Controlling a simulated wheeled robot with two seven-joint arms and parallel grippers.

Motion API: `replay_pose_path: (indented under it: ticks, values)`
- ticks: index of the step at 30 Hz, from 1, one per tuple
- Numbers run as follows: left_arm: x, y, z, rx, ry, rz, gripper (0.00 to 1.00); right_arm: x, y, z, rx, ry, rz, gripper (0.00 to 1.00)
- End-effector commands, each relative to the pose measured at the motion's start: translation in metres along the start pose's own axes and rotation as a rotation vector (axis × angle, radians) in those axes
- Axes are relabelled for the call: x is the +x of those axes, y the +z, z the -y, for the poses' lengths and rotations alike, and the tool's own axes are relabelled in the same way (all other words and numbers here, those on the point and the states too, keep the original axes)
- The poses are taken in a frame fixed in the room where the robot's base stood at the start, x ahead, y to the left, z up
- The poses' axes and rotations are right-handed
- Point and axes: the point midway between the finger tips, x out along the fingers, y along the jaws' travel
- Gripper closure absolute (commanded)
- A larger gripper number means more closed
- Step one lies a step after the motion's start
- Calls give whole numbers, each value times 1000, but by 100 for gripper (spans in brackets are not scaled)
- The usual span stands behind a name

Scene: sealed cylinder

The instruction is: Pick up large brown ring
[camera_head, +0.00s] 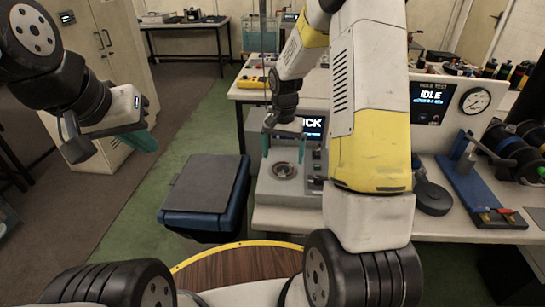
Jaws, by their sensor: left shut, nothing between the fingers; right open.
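My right gripper (284,152) points down over a grey bench machine, with its two teal fingers apart. Below and between the fingers, a round seat (284,171) in the machine's top shows a brownish ring shape. It is too small to tell whether this is the large brown ring or part of the seat. The fingers appear above it, and I cannot tell whether they touch anything. My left gripper (146,140) is at the left, away from the bench, with its teal fingers shut and empty.
The grey machine (262,188) has a lit screen partly hidden by my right arm. A dark-topped blue bin (205,185) stands left of it. A test station with an IDLE screen (430,96), a gauge and a blue fixture (475,185) occupy the bench at right. Green floor (140,200) is open at left.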

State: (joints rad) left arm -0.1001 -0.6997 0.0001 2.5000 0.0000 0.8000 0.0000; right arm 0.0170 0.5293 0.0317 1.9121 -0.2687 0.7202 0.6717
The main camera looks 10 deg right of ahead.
Motion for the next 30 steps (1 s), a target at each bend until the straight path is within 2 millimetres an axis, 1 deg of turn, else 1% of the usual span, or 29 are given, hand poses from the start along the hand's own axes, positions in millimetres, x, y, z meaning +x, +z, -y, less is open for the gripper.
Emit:
replay_pose_path:
  ticks: [6,9,12,17,18,23,27,28,29,30]
  values:
    - [0,0,0,0,0,0,100,33,-6,1,0,2,4,6]
    - [0,0,0,0,0,0,100,43,-6,1,-1,1,2,6]
    - [0,0,0,0,0,0,100,47,-6,1,-1,1,1,6]
    - [0,0,0,0,0,0,100,47,-6,2,-1,0,0,6]
    - [0,0,0,0,0,0,100,47,-6,2,-1,0,0,8]
    - [0,0,0,0,0,0,100,47,-6,2,-1,0,0,39]
    - [0,0,0,0,0,0,100,47,-6,2,-1,0,0,66]
    - [0,0,0,0,0,0,100,47,-6,2,-1,0,0,70]
    - [0,0,0,0,0,0,100,47,-6,2,-1,0,0,76]
    - [0,0,0,0,0,0,100,47,-6,2,-1,0,0,76]
